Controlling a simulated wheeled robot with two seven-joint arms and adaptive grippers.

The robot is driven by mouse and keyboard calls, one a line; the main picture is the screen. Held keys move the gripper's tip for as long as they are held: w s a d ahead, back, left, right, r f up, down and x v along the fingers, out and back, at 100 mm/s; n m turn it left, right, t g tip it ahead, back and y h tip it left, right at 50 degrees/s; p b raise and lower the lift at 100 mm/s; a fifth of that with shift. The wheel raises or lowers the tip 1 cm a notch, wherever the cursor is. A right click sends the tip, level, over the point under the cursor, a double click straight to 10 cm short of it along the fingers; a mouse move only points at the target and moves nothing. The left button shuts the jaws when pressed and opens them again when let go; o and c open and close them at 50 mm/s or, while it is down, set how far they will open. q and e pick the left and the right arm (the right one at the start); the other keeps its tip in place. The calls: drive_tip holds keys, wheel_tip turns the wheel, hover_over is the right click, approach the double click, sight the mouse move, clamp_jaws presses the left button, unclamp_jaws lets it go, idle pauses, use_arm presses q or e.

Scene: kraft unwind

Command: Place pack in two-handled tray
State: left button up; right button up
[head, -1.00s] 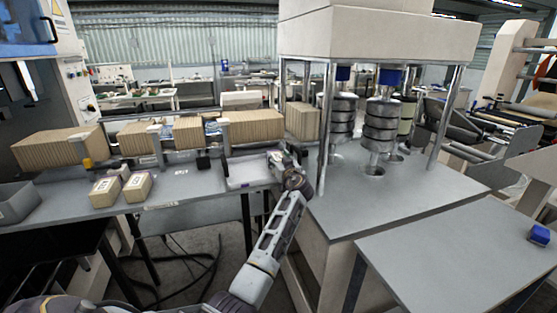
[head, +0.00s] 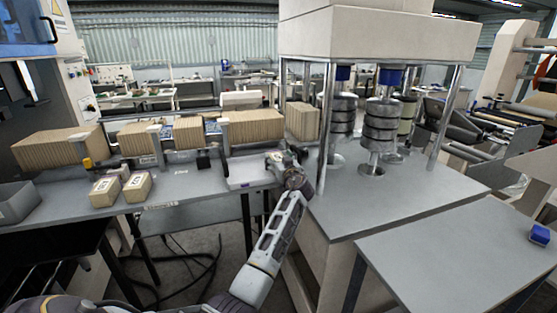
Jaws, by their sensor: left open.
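Two small kraft packs with white labels, a left one (head: 104,191) and a right one (head: 137,187), sit side by side near the front edge of the long grey bench. A shallow white tray (head: 240,184) lies at the bench's right end; its handles are too small to make out. My left gripper (head: 273,161) is open at the right side of this tray, with its fingers toward it. I cannot tell whether they touch the tray. No pack shows between the fingers, though the wrist hides part of that area. My right gripper is not in view.
Rows of upright brown kraft sheets (head: 60,147) stand along the back of the bench. A grey bin (head: 17,203) is at the far left. A press with metal posts (head: 328,130) stands close to my left wrist. The right table (head: 450,260) is mostly clear.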

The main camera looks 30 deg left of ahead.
use_arm(q)
drive_tip(key=b+v, duration=0.2)
drive_tip(key=v, duration=0.9)
drive_tip(key=shift+s+d, duration=0.3)
drive_tip(key=shift+f, duration=0.15)
